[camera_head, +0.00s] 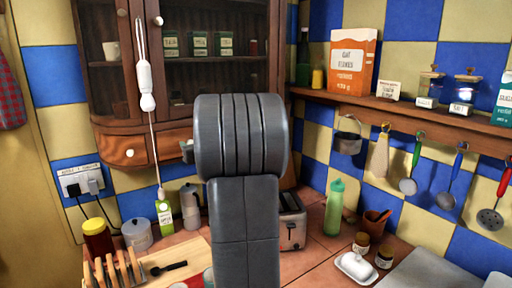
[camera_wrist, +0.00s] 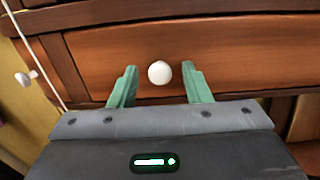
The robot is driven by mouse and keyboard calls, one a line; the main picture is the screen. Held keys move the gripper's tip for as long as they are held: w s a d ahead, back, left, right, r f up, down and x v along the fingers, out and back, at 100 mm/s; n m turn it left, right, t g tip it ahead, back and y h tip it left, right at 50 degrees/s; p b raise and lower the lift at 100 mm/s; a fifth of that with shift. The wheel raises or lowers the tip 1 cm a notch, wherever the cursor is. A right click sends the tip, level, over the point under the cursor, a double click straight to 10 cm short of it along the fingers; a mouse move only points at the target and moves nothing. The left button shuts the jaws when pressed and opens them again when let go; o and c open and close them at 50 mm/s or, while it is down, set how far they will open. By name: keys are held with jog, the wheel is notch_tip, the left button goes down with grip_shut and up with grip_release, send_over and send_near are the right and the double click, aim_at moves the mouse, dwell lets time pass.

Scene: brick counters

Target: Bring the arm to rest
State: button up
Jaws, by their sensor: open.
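My arm's grey links fill the middle of the head view and hide what is behind them. My gripper (camera_wrist: 158,86) shows in the wrist view with its two green fingers apart and nothing between them. Beyond the fingers is a wooden drawer front (camera_wrist: 240,50) with a round white knob (camera_wrist: 160,72). The knob appears between the fingertips in the picture; I cannot tell how far away it is. In the head view the gripper is mostly hidden behind my arm.
A wooden cabinet (camera_head: 105,100) hangs on the tiled wall. Below stand a toaster (camera_head: 292,222), a green bottle (camera_head: 334,207) and a butter dish (camera_head: 356,267). A toast rack (camera_head: 118,272) is at the left. A shelf (camera_head: 400,108) with hanging utensils runs along the right.

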jog(key=shift+s+d, duration=0.1)
jog(key=shift+s, duration=0.05)
jog(key=shift+d, duration=0.1)
